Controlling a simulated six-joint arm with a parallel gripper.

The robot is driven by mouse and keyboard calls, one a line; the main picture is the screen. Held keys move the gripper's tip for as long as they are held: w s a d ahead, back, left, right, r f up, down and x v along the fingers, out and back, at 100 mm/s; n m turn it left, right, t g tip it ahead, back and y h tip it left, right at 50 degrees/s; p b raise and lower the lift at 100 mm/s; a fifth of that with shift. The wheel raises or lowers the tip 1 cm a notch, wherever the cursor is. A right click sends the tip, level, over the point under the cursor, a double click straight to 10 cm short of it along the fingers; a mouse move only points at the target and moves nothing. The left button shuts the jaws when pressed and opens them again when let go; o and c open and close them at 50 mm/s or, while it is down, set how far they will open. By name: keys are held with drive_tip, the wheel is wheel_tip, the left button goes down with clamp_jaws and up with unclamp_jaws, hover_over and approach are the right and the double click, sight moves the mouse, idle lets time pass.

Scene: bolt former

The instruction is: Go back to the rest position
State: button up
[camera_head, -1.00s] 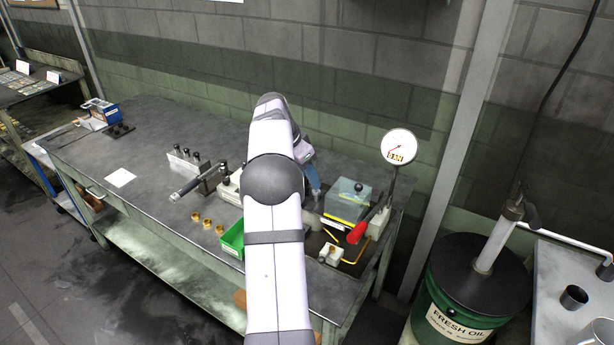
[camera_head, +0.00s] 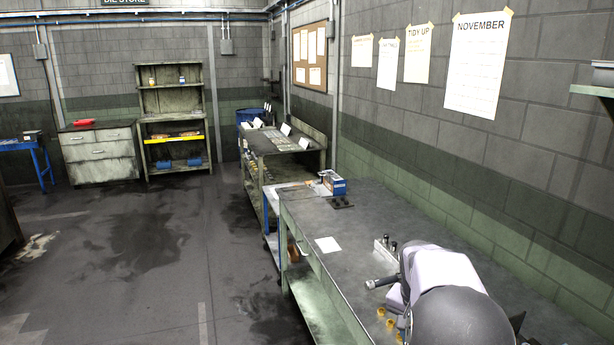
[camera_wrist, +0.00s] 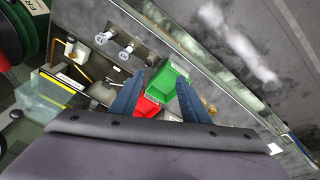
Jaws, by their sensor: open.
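In the wrist view my gripper (camera_wrist: 158,82) has its two blue fingers apart, with nothing held between them. A green bin (camera_wrist: 173,78) and a red part (camera_wrist: 148,105) lie beyond and below the fingertips, apart from them as far as I can tell. In the head view my arm fills the lower right corner, above the workbench (camera_head: 352,255).
A clear-sided box (camera_wrist: 42,98) stands left in the wrist view. Brass pieces (camera_wrist: 210,107) lie right of the bin. In the head view, a white card (camera_head: 327,244), a blue box (camera_head: 333,183) and a peg rack (camera_head: 384,248) stand on the bench. Open floor lies left.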

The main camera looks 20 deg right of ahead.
drive_tip(key=s+a+f+n+y, duration=0.1)
drive_tip(key=s+a+n, duration=0.15)
drive_tip(key=a, duration=0.55)
drive_tip(key=s+a+f+n, duration=0.15)
drive_tip(key=a+n, duration=0.25)
drive_tip(key=a, duration=0.5)
drive_tip(key=s+a+f+n+y, duration=0.2)
drive_tip(key=s+a+f+n, duration=0.3)
drive_tip(key=s+a, duration=0.5)
wheel_tip(320, 180, up, 14)
drive_tip(key=w+p, duration=0.1)
drive_tip(key=p, duration=1.2)
drive_tip(key=shift+a+n, duration=0.4)
drive_tip(key=shift+n, duration=0.05)
drive_tip(key=shift+f, duration=0.25)
wheel_tip(320, 180, down, 47)
drive_tip(key=b, duration=4.7)
drive_tip(key=shift+f, duration=0.15)
